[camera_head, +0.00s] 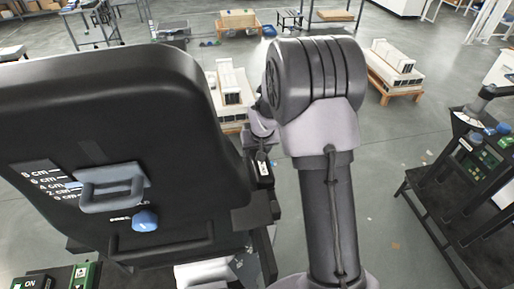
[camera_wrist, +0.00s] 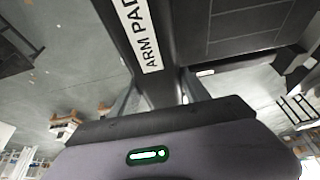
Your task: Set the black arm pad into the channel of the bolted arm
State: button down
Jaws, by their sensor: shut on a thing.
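The black arm pad (camera_wrist: 112,22) carries a white label reading ARM PAD and runs between my gripper's fingers in the wrist view. My gripper (camera_wrist: 162,92) is shut on it. In the head view my gripper (camera_head: 262,152) is partly hidden behind the right edge of a large black seat back. The pad's labelled end (camera_head: 264,170) shows just below it. Dark structure (camera_head: 262,212) lies under the pad beside the seat back. I cannot make out the bolted arm's channel or whether the pad touches it.
The black seat back (camera_head: 100,100) fills the left of the head view, with a grey handle (camera_head: 110,188) and blue knob (camera_head: 146,219) on it. A dark workstation (camera_head: 470,190) stands at the right. Pallets with white blocks (camera_head: 393,62) stand behind. Grey floor lies between.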

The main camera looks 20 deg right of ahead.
notch_tip(320, 180, down, 3)
jog(key=shift+r+b, duration=0.2)
jog(key=shift+b, duration=0.25)
jog(key=shift+r, duration=0.1)
jog(key=shift+s+f+b, duration=0.15)
jog(key=shift+f+b, duration=0.25)
jog(key=shift+b, duration=0.15)
jog(key=shift+f+b, duration=0.6)
jog(key=shift+b, duration=0.15)
dwell(0.4)
jog(key=shift+f+b, duration=0.3)
jog(key=shift+b, duration=0.1)
jog(key=shift+f+b, duration=0.55)
jog(key=shift+b, duration=0.3)
dwell(0.6)
